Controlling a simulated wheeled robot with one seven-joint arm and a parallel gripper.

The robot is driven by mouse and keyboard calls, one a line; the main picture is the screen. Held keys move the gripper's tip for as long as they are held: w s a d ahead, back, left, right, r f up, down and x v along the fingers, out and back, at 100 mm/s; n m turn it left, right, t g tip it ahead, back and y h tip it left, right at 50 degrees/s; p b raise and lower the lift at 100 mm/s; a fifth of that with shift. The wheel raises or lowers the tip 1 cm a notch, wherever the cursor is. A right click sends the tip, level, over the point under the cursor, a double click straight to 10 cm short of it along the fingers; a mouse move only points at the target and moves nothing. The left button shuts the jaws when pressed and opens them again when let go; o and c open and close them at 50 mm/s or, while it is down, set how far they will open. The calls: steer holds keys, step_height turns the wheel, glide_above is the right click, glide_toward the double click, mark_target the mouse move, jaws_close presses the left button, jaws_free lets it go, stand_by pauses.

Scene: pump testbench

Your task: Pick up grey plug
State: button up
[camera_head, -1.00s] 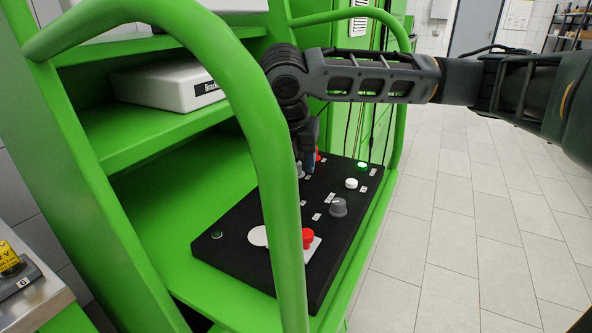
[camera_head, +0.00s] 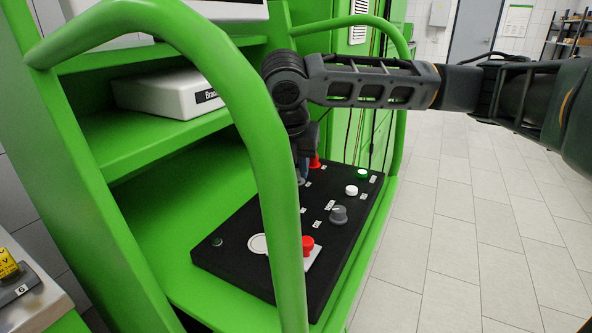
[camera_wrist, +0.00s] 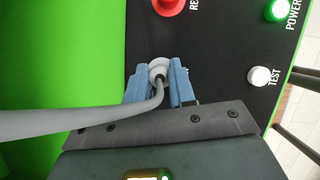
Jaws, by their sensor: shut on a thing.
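The grey plug (camera_wrist: 158,67) is a round grey head with a thick grey cable, shown in the wrist view at the black control panel (camera_wrist: 215,40). My gripper (camera_wrist: 158,88) has its blue fingers shut on the plug, one on each side. The cable runs from the plug between the fingers and off to the left. In the head view my gripper (camera_head: 303,170) points down over the far part of the panel (camera_head: 240,262), and the plug is mostly hidden there. I cannot tell whether the plug is still seated in the panel.
The panel carries a red button (camera_head: 315,162), a green button (camera_head: 362,174), a white button (camera_head: 351,190), a grey knob (camera_head: 338,214) and a red emergency button (camera_head: 307,244). A green rail (camera_head: 262,110) crosses in front. A white box (camera_head: 165,90) sits on the shelf.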

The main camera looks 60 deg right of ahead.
step_height(320, 180, up, 3)
steer(key=shift+r, duration=0.2)
steer(key=s+d+r, duration=0.7)
steer(key=s, duration=0.2)
steer(key=shift+r+b, duration=0.15)
steer(key=shift+b, duration=0.3)
steer(key=shift+s+d, duration=0.1)
